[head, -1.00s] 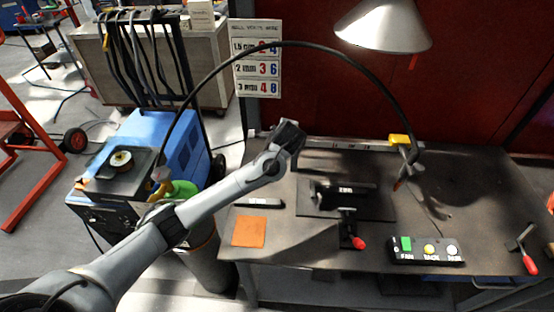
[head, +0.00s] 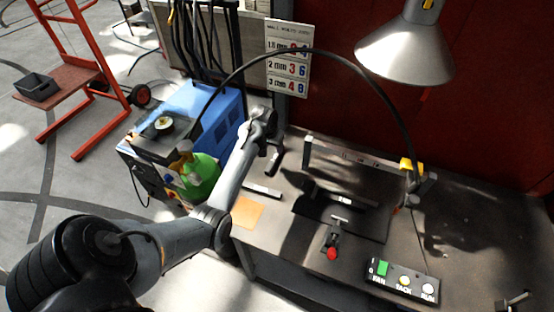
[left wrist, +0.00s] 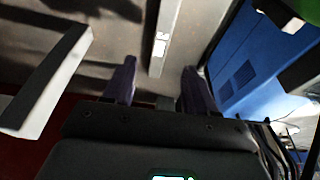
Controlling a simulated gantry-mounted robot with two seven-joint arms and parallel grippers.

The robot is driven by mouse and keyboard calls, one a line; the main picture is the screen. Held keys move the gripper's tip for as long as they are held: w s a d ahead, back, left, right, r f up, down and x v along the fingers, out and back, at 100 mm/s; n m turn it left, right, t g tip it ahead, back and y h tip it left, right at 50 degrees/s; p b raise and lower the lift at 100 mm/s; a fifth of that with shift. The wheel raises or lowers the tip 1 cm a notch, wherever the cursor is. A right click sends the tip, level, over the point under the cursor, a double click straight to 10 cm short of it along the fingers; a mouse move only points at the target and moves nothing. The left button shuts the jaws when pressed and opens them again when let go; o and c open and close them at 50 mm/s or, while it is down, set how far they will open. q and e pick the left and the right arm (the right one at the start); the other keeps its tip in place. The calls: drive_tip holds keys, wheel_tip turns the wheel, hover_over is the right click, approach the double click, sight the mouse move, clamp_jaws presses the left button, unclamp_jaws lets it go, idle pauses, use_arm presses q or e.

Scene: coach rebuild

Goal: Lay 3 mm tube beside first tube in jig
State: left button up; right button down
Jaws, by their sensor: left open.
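A short dark bar with a pale label (head: 262,191), which looks like the tube of the task, lies on the bench left of the jig; its label is too small to read. My left gripper (head: 274,166) is open and empty above this bar, fingers pointing down. In the left wrist view the bar (left wrist: 165,45) with its white label shows beyond and between the two fingers (left wrist: 158,88), not touching them. The jig (head: 372,222) is a dark plate with a labelled dark piece (head: 345,200) in it, perhaps the first tube, and a red-handled clamp (head: 332,250). My right gripper is out of view.
An orange pad (head: 246,213) lies in front of the bar. A metal rail (head: 350,152) runs along the bench's back. A button box (head: 403,281) is at the front right. A black hose arches overhead; a lamp (head: 405,50) hangs above. A blue machine (head: 220,110) stands left.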

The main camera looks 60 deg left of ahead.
sight(274, 157)
use_arm(q)
drive_tip(key=x, duration=0.2)
drive_tip(key=shift+a+f, duration=0.15)
drive_tip(key=shift+f, duration=0.25)
drive_tip(key=shift+b+x, duration=0.45)
drive_tip(key=shift+x, duration=2.25)
clamp_jaws()
